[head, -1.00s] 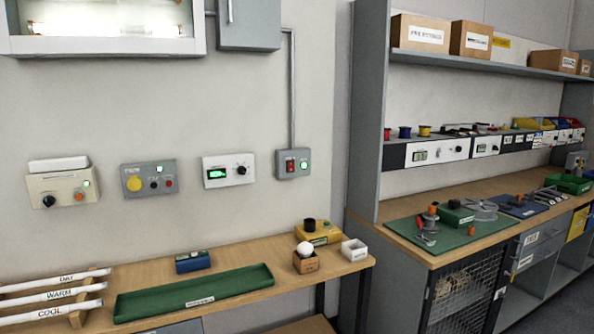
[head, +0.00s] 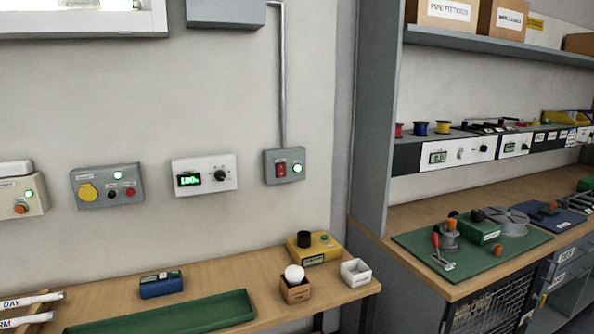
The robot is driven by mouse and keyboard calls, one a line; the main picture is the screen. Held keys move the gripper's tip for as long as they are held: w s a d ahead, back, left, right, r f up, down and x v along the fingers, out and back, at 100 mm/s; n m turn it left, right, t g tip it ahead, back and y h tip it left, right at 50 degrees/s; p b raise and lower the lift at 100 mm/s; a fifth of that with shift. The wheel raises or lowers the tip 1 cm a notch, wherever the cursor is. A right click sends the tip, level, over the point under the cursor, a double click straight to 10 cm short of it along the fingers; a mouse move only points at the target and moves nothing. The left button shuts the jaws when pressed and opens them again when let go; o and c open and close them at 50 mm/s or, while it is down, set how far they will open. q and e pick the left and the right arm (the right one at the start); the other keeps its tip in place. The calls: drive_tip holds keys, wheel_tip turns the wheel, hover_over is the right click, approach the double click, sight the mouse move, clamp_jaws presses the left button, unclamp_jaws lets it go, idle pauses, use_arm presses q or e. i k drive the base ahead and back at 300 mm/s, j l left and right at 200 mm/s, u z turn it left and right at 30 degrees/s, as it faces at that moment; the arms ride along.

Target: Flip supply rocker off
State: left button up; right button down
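The supply rocker (head: 281,170) is a small red switch on a grey wall box (head: 270,178), with a grey conduit running up from it. A green lamp (head: 297,168) beside the rocker is lit. The rocker is too small to tell which way it is tipped. Neither of my grippers shows in the head view.
A white panel (head: 205,163) with a lit green display and knob is left of the box. Further left is a grey panel (head: 85,172) with a yellow button. Below, a wooden bench (head: 218,270) holds a green tray (head: 160,318), a yellow box (head: 325,252) and small boxes.

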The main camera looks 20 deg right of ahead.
sight(281, 172)
drive_tip(key=i+l, duration=0.4)
drive_tip(key=l, duration=0.15)
drive_tip(key=i+l, duration=0.45)
drive_tip(key=l, duration=0.1)
